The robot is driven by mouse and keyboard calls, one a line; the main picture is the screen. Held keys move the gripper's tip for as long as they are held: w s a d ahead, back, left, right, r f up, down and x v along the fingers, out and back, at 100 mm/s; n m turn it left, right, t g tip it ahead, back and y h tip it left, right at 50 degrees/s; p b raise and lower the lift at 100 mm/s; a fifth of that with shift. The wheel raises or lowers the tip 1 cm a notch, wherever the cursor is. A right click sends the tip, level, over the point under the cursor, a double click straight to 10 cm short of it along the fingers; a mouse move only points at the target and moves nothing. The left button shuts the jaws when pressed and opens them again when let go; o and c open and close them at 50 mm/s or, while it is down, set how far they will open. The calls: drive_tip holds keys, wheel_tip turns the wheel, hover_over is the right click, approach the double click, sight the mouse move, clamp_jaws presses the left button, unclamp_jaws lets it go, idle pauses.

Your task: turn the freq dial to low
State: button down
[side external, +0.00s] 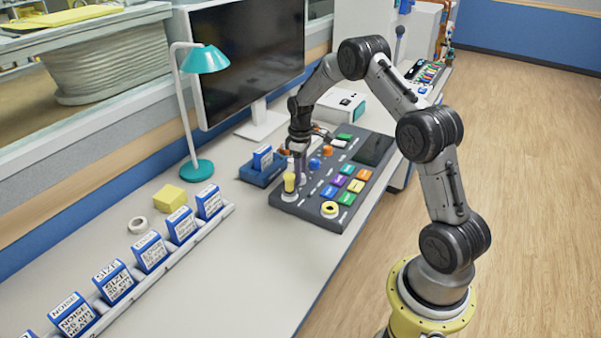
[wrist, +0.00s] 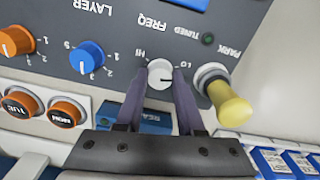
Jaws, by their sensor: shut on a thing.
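The freq dial (wrist: 160,74) is a round white knob on the dark grey console (side external: 312,213). In the wrist view its label FREQ reads upside down, with HI to its left and LO to its right. A dark line on its face points right, toward the LO side. My gripper (wrist: 161,84) is shut on the dial, one purple-grey finger on each side. In the side view my gripper (side external: 299,170) reaches down to the console beside a yellow-topped lever (side external: 289,182); the dial is hidden there.
The yellow lever (wrist: 232,105), marked PARK, stands close to the right finger. Blue (wrist: 86,58) and orange (wrist: 14,42) dials lie to the left. A green TUNED lamp (wrist: 208,38) is above. A blue cartridge holder (side external: 262,172) sits beside the console.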

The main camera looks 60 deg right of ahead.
drive_tip(key=shift+r+n, duration=0.1)
drive_tip(key=shift+n, duration=1.8)
drive_tip(key=c, duration=0.5)
unclamp_jaws()
wheel_tip(320, 180, up, 14)
drive_tip(key=shift+f, duration=0.15)
